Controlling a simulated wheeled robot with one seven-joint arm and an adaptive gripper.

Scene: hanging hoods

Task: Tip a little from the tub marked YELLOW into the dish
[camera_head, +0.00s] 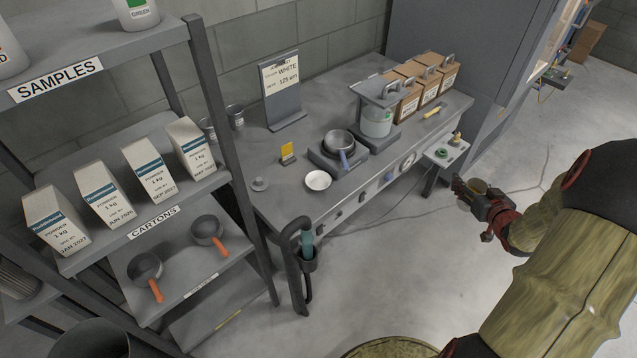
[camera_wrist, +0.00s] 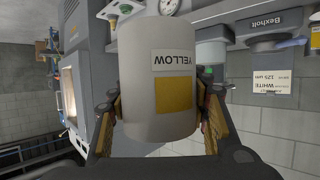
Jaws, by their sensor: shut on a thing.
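The tub marked YELLOW (camera_wrist: 165,55) is a pale cylinder with a yellow square on its label. In the wrist view it fills the middle, between the fingers of my gripper (camera_wrist: 164,105), which is shut on it. That view appears inverted, and the label also reads upside down. In the head view my gripper (camera_head: 480,194) is at the right, over the floor and apart from the bench; the tub is too small there to judge its tilt. The white dish (camera_head: 318,180) lies on the bench near its front edge, left of my gripper. The tub's contents are hidden.
A dark pan (camera_head: 339,142) sits on a block behind the dish. A tub under a hanging hood (camera_head: 376,120) and several brown boxes stand farther right. A WHITE card stand (camera_head: 282,90) is at the back. A small side table (camera_head: 445,153) stands at the bench's right end.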

